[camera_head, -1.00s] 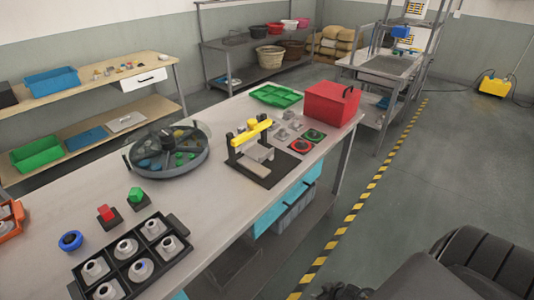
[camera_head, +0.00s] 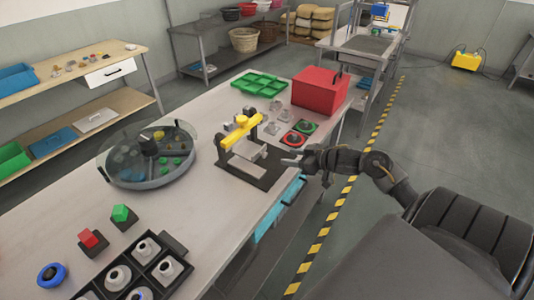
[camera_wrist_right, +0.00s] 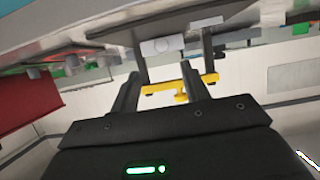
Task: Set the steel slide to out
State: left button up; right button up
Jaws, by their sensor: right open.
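A fixture with a yellow crossbar (camera_head: 239,128) on black posts stands on a black base plate (camera_head: 262,178) on the bench. A grey metal block, which looks like the steel slide (camera_head: 246,162), sits low under the crossbar. My right gripper (camera_head: 288,160) is just right of the fixture, apart from it, pointing toward it. In the right wrist view my open, empty fingers (camera_wrist_right: 160,72) point at the fixture, with the yellow crossbar (camera_wrist_right: 180,88) between and beyond them. My left gripper is not in view.
A red box (camera_head: 318,90) and small red and green pads (camera_head: 292,139) lie behind the gripper. A round covered tray (camera_head: 150,170) stands left of the fixture. A black tray with white round parts (camera_head: 130,272) is at the front.

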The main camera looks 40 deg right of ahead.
aim_at(266, 155)
jog(key=shift+w+a, duration=0.25)
jog(key=shift+w, duration=0.05)
jog(key=x, duration=0.3)
jog(key=shift+w+a+f+p, duration=0.1)
jog(key=shift+w+a+p, duration=0.05)
jog(key=shift+w+p, duration=0.15)
jog(key=x, duration=0.4)
jog(key=shift+w+f+p, duration=0.15)
jog(key=shift+p, duration=0.15)
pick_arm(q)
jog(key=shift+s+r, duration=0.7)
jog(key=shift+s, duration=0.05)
pick_arm(e)
jog(key=shift+x, duration=0.95)
jog(key=shift+f, duration=0.1)
grip_shut()
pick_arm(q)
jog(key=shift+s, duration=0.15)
